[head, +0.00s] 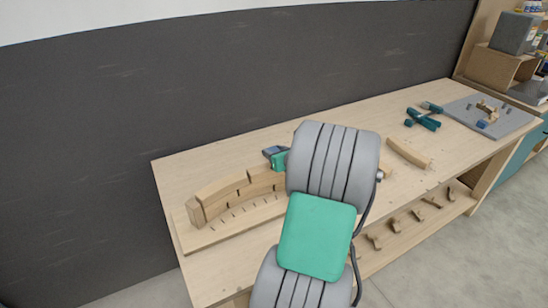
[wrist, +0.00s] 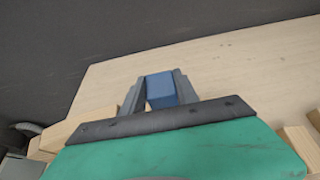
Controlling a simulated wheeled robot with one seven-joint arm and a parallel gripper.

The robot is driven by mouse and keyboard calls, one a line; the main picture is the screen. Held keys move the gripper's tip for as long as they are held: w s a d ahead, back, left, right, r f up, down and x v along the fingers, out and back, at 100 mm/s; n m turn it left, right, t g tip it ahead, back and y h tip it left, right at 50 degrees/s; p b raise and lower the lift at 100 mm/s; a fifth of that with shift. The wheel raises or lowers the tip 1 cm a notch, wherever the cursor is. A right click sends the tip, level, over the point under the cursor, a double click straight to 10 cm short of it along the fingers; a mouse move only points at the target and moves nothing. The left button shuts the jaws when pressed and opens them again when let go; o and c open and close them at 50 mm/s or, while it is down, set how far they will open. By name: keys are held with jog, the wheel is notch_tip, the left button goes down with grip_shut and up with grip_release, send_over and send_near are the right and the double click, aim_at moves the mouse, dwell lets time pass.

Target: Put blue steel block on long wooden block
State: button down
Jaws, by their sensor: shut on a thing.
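The blue steel block (wrist: 161,90) is between the two grey fingers of my gripper (wrist: 160,92) in the wrist view. In the head view my gripper (head: 273,152) is over the back of the bench's left part, by the right end of a curved row of wooden blocks (head: 228,187). My arm hides part of that row. Wooden pieces also show at the left (wrist: 95,118) and right edges of the wrist view. I cannot tell which piece is the long wooden block. I cannot tell whether the blue block touches anything below.
The row stands on a wooden board with dark marks on the workbench (head: 330,118). Teal-handled tools (head: 423,121) and a grey tray (head: 488,118) are farther right. A dark wall (head: 200,85) stands behind.

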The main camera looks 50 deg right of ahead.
notch_tip(320, 180, down, 3)
jog(key=shift+p, duration=0.35)
jog(key=shift+f, duration=0.15)
jog(key=c, duration=0.9)
grip_release()
